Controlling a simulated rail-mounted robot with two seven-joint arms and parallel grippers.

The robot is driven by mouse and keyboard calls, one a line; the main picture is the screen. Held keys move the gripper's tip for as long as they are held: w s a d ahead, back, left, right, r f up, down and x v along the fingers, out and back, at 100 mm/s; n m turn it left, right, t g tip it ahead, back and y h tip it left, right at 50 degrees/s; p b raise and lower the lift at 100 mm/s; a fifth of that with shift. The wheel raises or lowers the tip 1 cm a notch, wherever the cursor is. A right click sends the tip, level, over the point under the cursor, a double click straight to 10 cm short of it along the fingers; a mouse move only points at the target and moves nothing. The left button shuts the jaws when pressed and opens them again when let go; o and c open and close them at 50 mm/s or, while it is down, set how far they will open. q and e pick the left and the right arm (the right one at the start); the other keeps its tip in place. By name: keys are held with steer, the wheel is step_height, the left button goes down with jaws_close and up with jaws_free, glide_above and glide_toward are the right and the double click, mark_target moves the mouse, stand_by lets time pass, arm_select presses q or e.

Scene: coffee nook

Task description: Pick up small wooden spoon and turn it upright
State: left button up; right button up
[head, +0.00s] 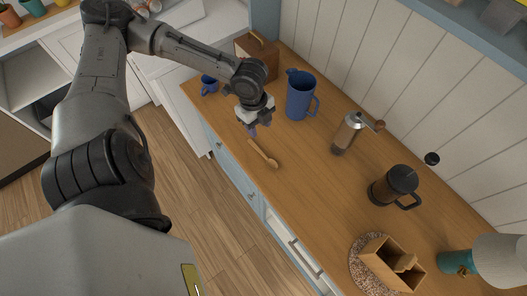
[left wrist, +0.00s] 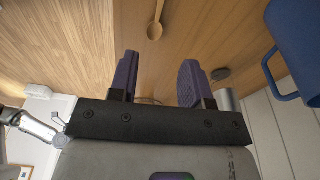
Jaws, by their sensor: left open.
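The small wooden spoon (head: 263,153) lies flat on the wooden counter near its front edge, in the head view. In the left wrist view the spoon (left wrist: 156,22) shows at the top centre, with its bowl towards my fingers. My left gripper (head: 253,130) is above the counter, just beyond the spoon's upper-left end in the head view. Its two purple fingers (left wrist: 160,80) are apart with nothing between them. The spoon and the fingers are apart. My right gripper is not in view.
A blue pitcher (head: 300,95) stands close to the right of my left gripper. A blue mug (head: 209,85) and a wooden box (head: 258,58) are behind it. A grinder (head: 347,132), a French press (head: 394,185) and a wooden caddy (head: 390,262) stand farther right. The counter around the spoon is clear.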

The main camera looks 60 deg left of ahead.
arm_select(q)
steer(key=b, duration=0.2)
glide_above(262, 154)
steer(key=f, duration=0.8)
steer(key=shift+a+f, duration=0.25)
steer(key=shift+a, duration=0.05)
steer(key=shift+d+f+b, duration=0.2)
steer(key=shift+f+b, duration=0.2)
steer(key=shift+f, duration=2.25)
jaws_close()
